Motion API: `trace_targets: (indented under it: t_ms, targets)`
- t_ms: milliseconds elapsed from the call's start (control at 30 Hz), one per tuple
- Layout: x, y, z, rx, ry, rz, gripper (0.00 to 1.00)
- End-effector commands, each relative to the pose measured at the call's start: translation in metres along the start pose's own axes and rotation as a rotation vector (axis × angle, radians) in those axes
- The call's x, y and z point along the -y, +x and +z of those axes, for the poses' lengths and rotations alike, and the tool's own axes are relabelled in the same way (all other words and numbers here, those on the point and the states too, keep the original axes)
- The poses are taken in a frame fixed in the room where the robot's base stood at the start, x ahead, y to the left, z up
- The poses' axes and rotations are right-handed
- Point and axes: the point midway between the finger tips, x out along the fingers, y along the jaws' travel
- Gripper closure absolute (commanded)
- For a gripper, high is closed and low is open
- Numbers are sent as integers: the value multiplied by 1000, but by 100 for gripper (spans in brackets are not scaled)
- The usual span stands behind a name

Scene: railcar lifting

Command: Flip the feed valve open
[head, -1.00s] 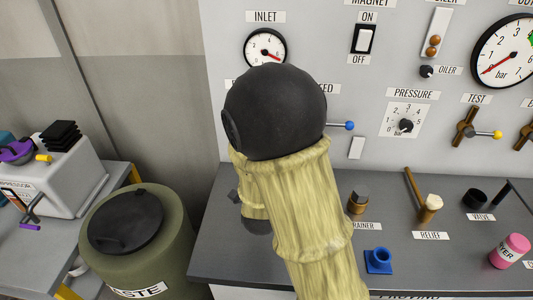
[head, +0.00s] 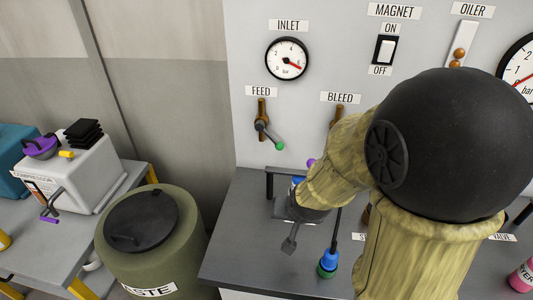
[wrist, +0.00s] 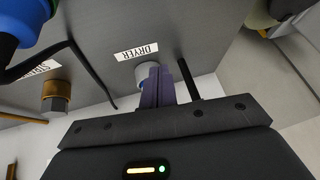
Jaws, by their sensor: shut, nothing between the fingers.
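The feed valve (head: 262,113) is a brass fitting on the upright panel, under the FEED label in the head view. Its lever slants down and right to a green knob (head: 280,145). My gripper (head: 289,245) is low over the grey bench top, below the valve and well apart from it, pointing down. In the wrist view its dark fingers (wrist: 160,84) are together with nothing held, in front of a pale fitting (wrist: 143,76) by the DRYER label. The valve is not seen in the wrist view.
The bleed valve (head: 337,113) is right of the feed valve, partly hidden by my arm. A blue and green item (head: 328,264) with a thin rod stands on the bench near my gripper. A waste bin (head: 180,245) stands left of the bench. The panel around the feed valve is clear.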

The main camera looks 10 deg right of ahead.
Motion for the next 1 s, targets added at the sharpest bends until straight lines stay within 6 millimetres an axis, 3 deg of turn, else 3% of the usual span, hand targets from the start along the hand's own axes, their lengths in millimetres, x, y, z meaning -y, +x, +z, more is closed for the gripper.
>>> trace_targets:
  t_ms: [133,300,1000]
  targets:
    - [-18,-20,31,171,-143,33,100]
    - [-31,-35,51,282,-232,53,100]
    - [-32,-36,54,295,-240,55,100]
